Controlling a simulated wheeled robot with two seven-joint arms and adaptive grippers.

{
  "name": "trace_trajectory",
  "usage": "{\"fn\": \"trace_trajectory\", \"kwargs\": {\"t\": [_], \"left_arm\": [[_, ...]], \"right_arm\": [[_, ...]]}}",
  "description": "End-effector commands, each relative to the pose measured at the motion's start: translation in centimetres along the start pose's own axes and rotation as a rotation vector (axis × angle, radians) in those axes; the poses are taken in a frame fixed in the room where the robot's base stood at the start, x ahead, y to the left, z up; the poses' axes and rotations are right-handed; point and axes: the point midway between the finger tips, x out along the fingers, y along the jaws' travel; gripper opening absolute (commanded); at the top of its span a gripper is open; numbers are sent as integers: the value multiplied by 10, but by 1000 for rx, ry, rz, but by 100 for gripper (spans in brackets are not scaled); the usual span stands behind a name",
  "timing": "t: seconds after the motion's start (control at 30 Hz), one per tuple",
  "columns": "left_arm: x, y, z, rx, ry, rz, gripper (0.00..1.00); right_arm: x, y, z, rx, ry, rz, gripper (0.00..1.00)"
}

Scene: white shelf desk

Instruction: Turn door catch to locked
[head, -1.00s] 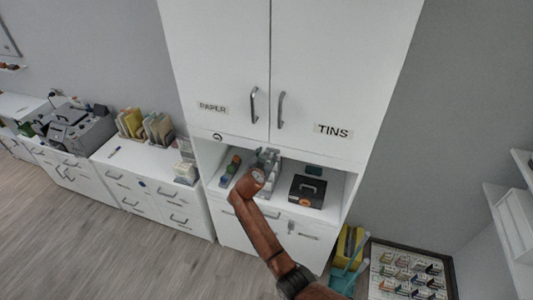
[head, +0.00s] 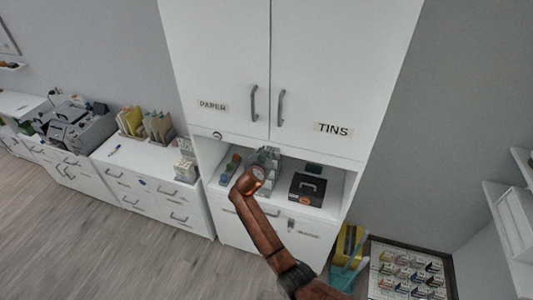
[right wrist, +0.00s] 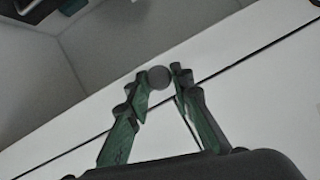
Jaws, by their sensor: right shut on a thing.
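The door catch is a round dark knob (right wrist: 159,79) on a white panel strip in the right wrist view, beside a long seam. My right gripper (right wrist: 160,74) has its two green and black fingers closed around the knob, one tip on each side. In the head view my copper-coloured right arm reaches up to the cabinet's open niche. Its wrist hides the fingers and the spot they hold. The knob's face is plain, so I cannot tell its turned position. My left gripper is in neither view.
Upper doors with handles (head: 253,103) and a TINS label (head: 333,129) rise above the niche. A small round fitting (head: 217,135) sits on the strip below them. A black box (head: 307,189) stands in the niche right of my arm. Low drawers (head: 150,195) stand left; the floor there is clear.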

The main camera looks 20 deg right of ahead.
Motion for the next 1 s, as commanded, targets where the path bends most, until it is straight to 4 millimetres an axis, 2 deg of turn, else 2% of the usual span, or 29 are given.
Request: {"fn": "trace_trajectory", "kwargs": {"t": [0.27,0.47,1.0], "left_arm": [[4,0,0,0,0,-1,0],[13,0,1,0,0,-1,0],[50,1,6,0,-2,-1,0]], "right_arm": [[0,-1,1,-42,0,17,0],[1,-2,1,-148,1,61,0],[2,-6,4,-612,2,253,0]]}}
